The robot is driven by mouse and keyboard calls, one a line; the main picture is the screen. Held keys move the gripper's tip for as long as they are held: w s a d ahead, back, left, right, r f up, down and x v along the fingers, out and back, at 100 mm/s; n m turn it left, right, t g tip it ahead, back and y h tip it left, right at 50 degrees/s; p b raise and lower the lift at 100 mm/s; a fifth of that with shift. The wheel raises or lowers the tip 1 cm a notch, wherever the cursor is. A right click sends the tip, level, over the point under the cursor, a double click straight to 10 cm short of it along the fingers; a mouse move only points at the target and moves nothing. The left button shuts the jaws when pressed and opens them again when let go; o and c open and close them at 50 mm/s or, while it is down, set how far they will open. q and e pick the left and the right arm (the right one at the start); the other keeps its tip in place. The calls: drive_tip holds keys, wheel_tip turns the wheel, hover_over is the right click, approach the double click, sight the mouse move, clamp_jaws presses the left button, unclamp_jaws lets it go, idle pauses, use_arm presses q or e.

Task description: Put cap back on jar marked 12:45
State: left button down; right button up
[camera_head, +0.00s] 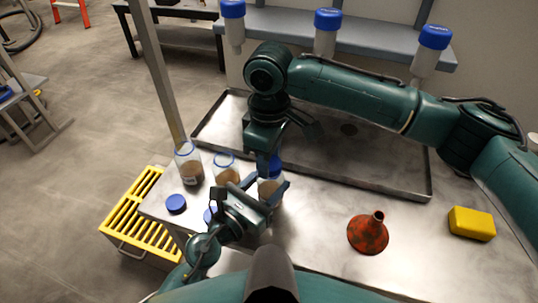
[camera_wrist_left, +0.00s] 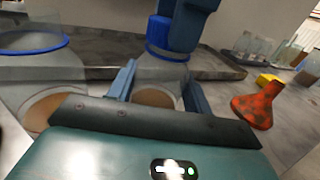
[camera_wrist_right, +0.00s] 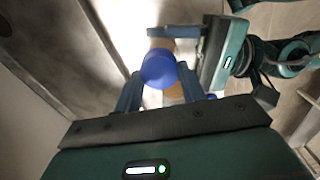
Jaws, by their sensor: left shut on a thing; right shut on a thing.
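A clear jar (camera_head: 269,188) with brown contents stands at the table's front left. My left gripper (camera_head: 266,190) is shut around its body; the left wrist view shows this jar (camera_wrist_left: 155,75) between the fingers. A blue cap (camera_head: 275,166) is at the top of the jar, and my right gripper (camera_head: 270,158) is shut on it from above. The right wrist view shows the cap (camera_wrist_right: 158,70) between the fingers. In the left wrist view the cap (camera_wrist_left: 158,38) sits at the jar's mouth; whether it is seated cannot be told. No time marking is legible.
Two open jars, a left one (camera_head: 188,166) and a middle one (camera_head: 225,170), stand close by. Loose blue caps lie in front, one (camera_head: 176,204) clear and one (camera_head: 210,215) partly hidden. A red funnel (camera_head: 368,234) and yellow block (camera_head: 471,223) are right. A metal tray (camera_head: 405,182) lies behind.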

drive_tip(key=m, duration=0.9)
drive_tip(key=shift+m, duration=0.3)
drive_tip(key=m, duration=0.9)
drive_tip(key=shift+d+m, duration=0.15)
drive_tip(key=shift+m, duration=0.15)
drive_tip(key=m, duration=0.6)
drive_tip(key=shift+d+m, duration=0.1)
drive_tip(key=shift+m, duration=0.2)
drive_tip(key=m, duration=0.9)
drive_tip(key=shift+s, duration=0.15)
drive_tip(key=o, duration=0.9)
drive_tip(key=shift+f, duration=0.1)
